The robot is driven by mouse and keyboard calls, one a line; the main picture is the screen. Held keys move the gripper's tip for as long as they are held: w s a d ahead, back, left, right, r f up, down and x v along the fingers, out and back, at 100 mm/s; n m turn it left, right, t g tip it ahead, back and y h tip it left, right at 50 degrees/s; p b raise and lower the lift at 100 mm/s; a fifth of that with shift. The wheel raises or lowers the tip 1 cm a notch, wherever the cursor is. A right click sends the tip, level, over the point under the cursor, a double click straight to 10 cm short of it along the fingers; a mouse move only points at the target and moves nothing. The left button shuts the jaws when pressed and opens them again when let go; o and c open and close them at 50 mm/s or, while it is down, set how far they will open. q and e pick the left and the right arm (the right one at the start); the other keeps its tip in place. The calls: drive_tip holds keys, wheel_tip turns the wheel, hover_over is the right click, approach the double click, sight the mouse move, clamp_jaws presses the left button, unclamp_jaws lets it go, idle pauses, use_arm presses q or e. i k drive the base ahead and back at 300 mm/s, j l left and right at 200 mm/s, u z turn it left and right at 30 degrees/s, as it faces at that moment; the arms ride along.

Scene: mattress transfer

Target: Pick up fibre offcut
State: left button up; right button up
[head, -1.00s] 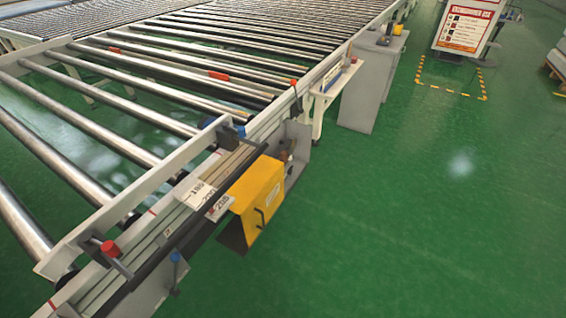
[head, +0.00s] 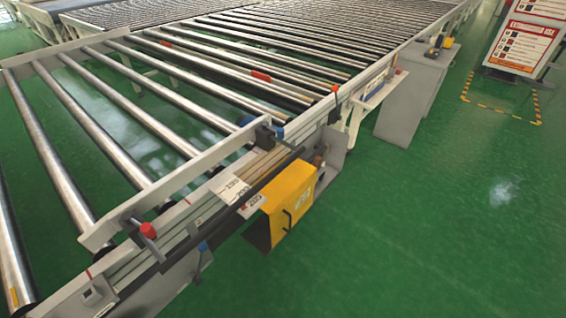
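I cannot make out a fibre offcut anywhere in the head view. Neither of my grippers is in view, and no part of my arms shows.
A roller conveyor (head: 172,185) with steel rollers fills the left and middle. A yellow box (head: 287,203) and white number labels (head: 237,189) are on its side rail. A grey cabinet (head: 411,97) and a sign board (head: 522,42) stand beyond. Green floor (head: 420,230) on the right is clear.

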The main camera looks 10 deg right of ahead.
sight(317, 161)
drive_tip(key=i+l+u, duration=0.2)
drive_tip(key=l+u, duration=0.25)
drive_tip(key=i+l+u, duration=0.1)
drive_tip(key=l+u, duration=0.2)
drive_tip(key=u, duration=0.15)
drive_tip(key=l+u, duration=0.4)
drive_tip(key=i+l, duration=0.05)
